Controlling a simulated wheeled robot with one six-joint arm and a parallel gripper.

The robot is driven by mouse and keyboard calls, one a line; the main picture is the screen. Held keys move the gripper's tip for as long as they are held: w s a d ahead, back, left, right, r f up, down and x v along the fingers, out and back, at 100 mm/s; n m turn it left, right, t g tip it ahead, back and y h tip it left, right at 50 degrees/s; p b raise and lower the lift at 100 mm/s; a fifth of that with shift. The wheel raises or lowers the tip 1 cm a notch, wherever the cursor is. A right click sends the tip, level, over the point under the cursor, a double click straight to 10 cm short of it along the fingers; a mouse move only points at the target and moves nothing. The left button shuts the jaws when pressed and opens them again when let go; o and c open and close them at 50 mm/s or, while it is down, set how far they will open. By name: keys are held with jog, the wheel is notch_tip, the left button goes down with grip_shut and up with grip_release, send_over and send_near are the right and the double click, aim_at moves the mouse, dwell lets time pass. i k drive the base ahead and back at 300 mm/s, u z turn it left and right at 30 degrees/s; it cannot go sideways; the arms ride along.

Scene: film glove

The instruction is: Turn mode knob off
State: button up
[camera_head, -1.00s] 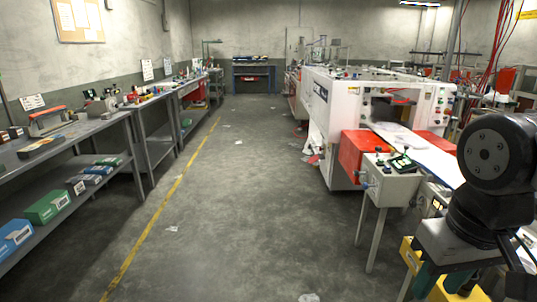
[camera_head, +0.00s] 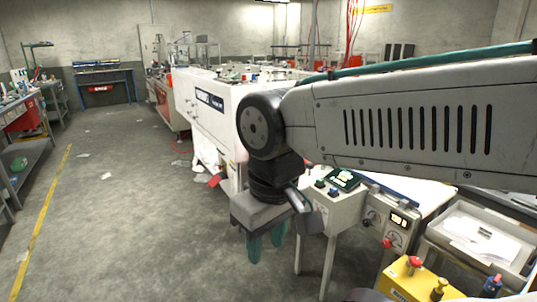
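A white control panel (camera_head: 383,243) stands right of my gripper. It has a small lit display (camera_head: 398,219), a round dial (camera_head: 371,217) left of it and another round dial (camera_head: 394,240) below it. A red button (camera_head: 387,243) sits close to the lower dial. The labels are too small to read, so I cannot tell which is the mode knob or how it is set. My gripper (camera_head: 266,243) points down, left of the panel and apart from it. Its two teal fingers stand apart with nothing between them.
A white box on legs (camera_head: 334,210) with a small green screen (camera_head: 344,180) stands between gripper and panel. A yellow button box (camera_head: 420,283) is at the lower right, near a grey tray (camera_head: 480,238). Open floor (camera_head: 130,220) lies left.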

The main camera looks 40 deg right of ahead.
aim_at(310, 166)
jog(key=z, duration=0.5)
jog(key=i, duration=2.1)
jog(key=z, duration=0.6)
